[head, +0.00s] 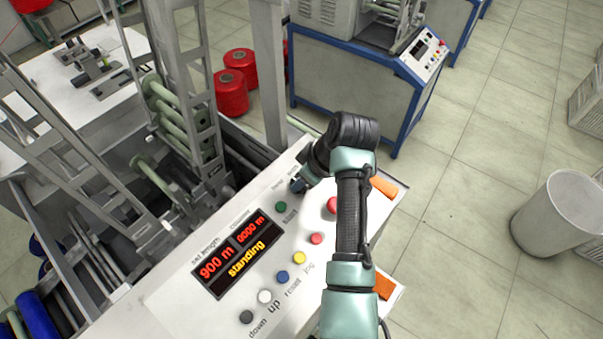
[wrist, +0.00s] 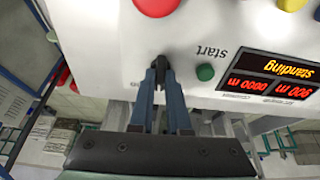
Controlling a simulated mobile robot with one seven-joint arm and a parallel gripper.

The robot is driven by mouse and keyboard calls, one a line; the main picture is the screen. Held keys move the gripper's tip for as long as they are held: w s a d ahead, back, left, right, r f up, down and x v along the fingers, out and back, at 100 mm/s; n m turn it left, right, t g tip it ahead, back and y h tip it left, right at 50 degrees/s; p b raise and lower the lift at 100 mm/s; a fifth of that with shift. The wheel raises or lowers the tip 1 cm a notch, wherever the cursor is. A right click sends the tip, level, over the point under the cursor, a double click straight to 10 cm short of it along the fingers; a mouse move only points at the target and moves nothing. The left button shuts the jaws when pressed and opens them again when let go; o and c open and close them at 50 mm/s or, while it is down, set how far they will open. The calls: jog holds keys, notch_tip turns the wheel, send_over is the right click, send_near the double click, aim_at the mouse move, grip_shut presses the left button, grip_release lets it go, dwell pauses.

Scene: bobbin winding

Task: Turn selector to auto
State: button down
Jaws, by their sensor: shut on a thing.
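The selector (wrist: 159,67) is a small dark knob on the white control panel (wrist: 110,50). In the wrist view my gripper (wrist: 160,84) has its two blue-grey fingers closed on the knob, one on each side. In the head view my gripper (head: 298,185) reaches down to the panel's upper part, and my wrist hides most of the knob. The lettering around the selector is too small or covered, so I cannot tell which position it points to. The display (head: 238,254) reads "900 m", "0000 m" and "standing".
A green start button (head: 281,206) sits close to the selector. A large red button (head: 332,205) and several coloured buttons lie along the panel. The metal winder frame (head: 190,110) stands to the left. A grey bin (head: 560,216) stands on open floor at right.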

jog(key=m+p, duration=0.1)
jog(key=m, duration=0.1)
jog(key=m+p, duration=0.1)
jog(key=m, duration=0.1)
jog(key=shift+a+r+t+h, duration=0.1)
jog(key=shift+r+t+h, duration=0.1)
jog(key=shift+t+h, duration=0.1)
jog(key=shift+f+m+p, duration=0.1)
jog(key=shift+m+p, duration=0.75)
jog(key=shift+m, duration=0.45)
jog(key=c, duration=0.9)
grip_release()
jog(key=b+v, duration=0.2)
jog(key=v, duration=1.1)
jog(key=shift+s+a+b, duration=0.15)
jog(key=shift+b, duration=0.25)
